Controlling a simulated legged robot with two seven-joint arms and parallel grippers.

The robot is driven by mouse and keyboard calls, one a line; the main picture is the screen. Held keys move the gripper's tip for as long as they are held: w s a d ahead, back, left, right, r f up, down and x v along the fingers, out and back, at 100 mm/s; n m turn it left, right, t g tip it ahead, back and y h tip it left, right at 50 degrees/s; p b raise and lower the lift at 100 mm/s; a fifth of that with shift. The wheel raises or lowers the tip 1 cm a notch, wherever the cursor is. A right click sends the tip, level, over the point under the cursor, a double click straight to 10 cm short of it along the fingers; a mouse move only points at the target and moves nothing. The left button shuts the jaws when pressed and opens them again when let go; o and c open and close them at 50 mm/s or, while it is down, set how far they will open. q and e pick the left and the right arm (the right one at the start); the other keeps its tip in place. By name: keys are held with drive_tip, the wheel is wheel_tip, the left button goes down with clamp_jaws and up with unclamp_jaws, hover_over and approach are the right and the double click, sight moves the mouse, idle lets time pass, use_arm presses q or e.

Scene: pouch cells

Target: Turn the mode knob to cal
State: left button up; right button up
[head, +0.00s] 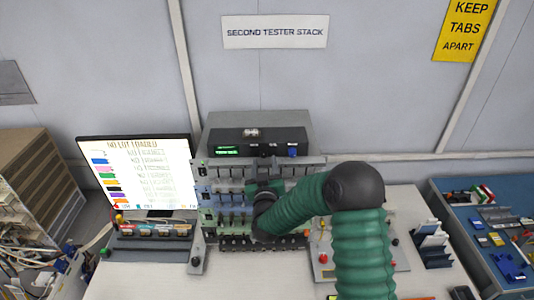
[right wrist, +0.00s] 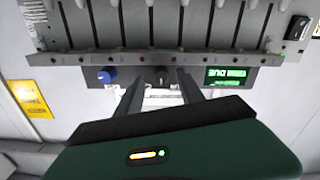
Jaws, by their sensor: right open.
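The tester box (head: 240,137) stands at the back of the bench, with a green-lit display (head: 227,150), a dark knob (head: 267,150) and a blue knob (head: 292,151) on its front. In the right wrist view the box shows upside down, with the blue knob (right wrist: 107,75), a black knob (right wrist: 161,76) and the display (right wrist: 226,77). I cannot read which knob is the mode knob. My right gripper (right wrist: 160,88) is open, its fingertips on either side of the black knob's position; contact is not clear. In the head view my arm largely hides this gripper (head: 265,188). My left gripper is out of view.
A slotted rack (head: 215,190) stands below the box, close to my right arm. A lit monitor (head: 135,165) stands to the left. A blue tray of parts (head: 480,205) lies at the right. White bench surface is free at the front left.

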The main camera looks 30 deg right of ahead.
sight(264, 154)
drive_tip(key=shift+w+a+r, duration=0.2)
drive_tip(key=shift+w+a, duration=0.05)
drive_tip(key=shift+w, duration=0.2)
drive_tip(key=shift+w+a+r, duration=0.15)
drive_tip(key=shift+w+a, duration=0.05)
drive_tip(key=shift+w, duration=0.25)
drive_tip(key=shift+s+d, duration=0.15)
drive_tip(key=shift+d, duration=0.2)
drive_tip(key=shift+s+d, duration=0.15)
drive_tip(key=shift+d, duration=0.2)
drive_tip(key=c, duration=0.3)
drive_tip(key=shift+d+f, duration=0.1)
drive_tip(key=shift+d, duration=0.25)
drive_tip(key=shift+c, duration=1.3)
drive_tip(key=shift+d+f, duration=0.1)
drive_tip(key=shift+d, duration=0.1)
drive_tip(key=shift+c, duration=1.1)
drive_tip(key=shift+w, duration=0.3)
clamp_jaws()
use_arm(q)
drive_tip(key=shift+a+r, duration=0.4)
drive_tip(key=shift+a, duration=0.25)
use_arm(e)
drive_tip(key=shift+w+a, duration=0.15)
drive_tip(key=shift+a, duration=0.2)
